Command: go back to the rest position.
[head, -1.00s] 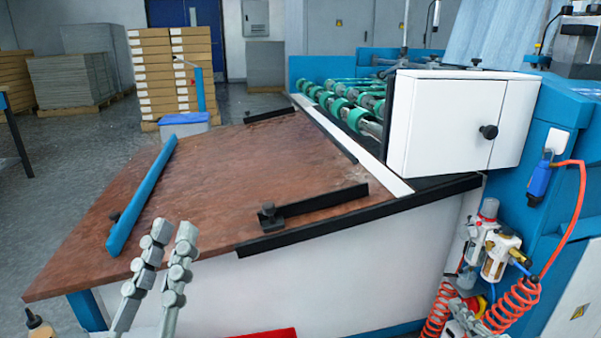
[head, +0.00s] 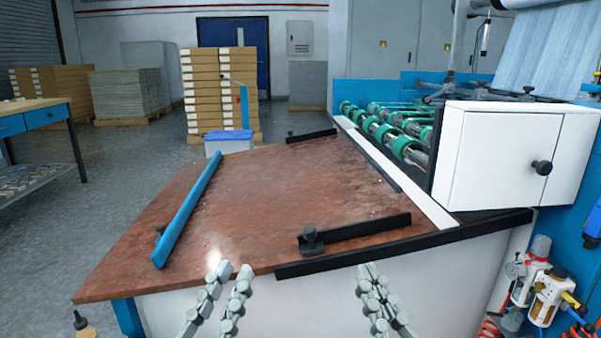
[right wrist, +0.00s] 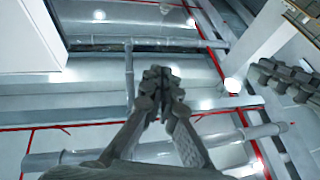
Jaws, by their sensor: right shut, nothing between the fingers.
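In the head view my left gripper (head: 233,271) is in front of the table's near edge, its two grey jointed fingers pointing up with a gap between the tips. It is open, and nothing shows between the fingers. My right gripper (head: 369,269) is to its right, in front of the machine's white side panel, with its fingertips together and nothing held. The right wrist view shows the right gripper's fingertips (right wrist: 162,76) meeting, empty. Another grey jointed finger part is at the right of that view. Neither gripper is seen touching the table.
The brown feed table (head: 270,200) carries a blue bar (head: 187,208) and black guides (head: 357,233). The white cabinet (head: 508,155) and green rollers (head: 385,130) stand at right. A workbench (head: 45,118) is at left. Stacked boxes (head: 215,90) are behind. Open floor lies at left.

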